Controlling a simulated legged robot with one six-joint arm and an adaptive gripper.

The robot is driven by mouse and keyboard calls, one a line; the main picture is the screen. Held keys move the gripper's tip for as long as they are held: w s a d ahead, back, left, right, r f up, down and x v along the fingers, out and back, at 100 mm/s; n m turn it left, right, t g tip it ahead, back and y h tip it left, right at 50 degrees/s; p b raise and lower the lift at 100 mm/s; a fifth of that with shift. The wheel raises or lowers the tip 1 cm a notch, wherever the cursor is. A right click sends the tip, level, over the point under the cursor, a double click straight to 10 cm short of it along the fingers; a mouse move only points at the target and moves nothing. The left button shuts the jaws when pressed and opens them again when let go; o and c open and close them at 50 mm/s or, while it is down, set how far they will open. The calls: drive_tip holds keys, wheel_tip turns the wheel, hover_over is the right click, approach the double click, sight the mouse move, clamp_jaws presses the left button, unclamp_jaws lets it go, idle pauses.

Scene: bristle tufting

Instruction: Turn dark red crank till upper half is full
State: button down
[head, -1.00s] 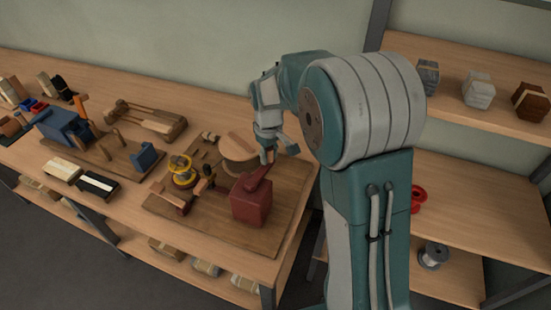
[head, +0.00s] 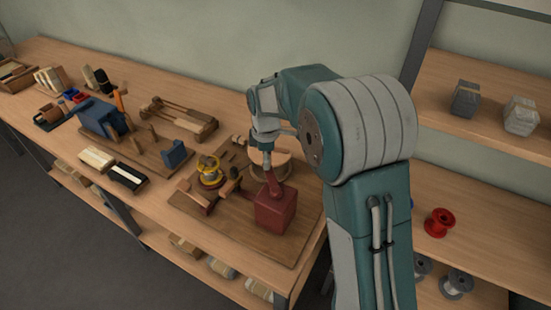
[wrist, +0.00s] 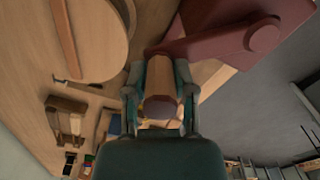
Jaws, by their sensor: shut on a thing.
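The dark red crank stands on a dark red block (head: 275,211) on a wooden board. Its arm (head: 273,184) slopes up and left from the block in the head view. In the wrist view the crank arm (wrist: 205,45) crosses the upper right, and the handle (wrist: 160,107) has a wooden grip with a dark red end. My gripper (wrist: 162,85) is shut around this handle, one finger on each side; it also shows in the head view (head: 267,162).
A blue device (head: 103,120) and brushes (head: 127,176) are further left. Shelves with a red spool (head: 439,222) are at the right.

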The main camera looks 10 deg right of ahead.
drive_tip(key=s+a+n, duration=0.4)
drive_tip(key=a+n, duration=0.2)
drive_tip(key=n, duration=0.2)
drive_tip(key=shift+a+n, duration=0.2)
drive_tip(key=shift+n, duration=0.2)
drive_tip(key=shift+s+a+f, duration=0.1)
drive_tip(key=shift+s, duration=0.1)
drive_tip(key=shift+c, duration=2.2)
unclamp_jaws()
wheel_tip(320, 180, up, 12)
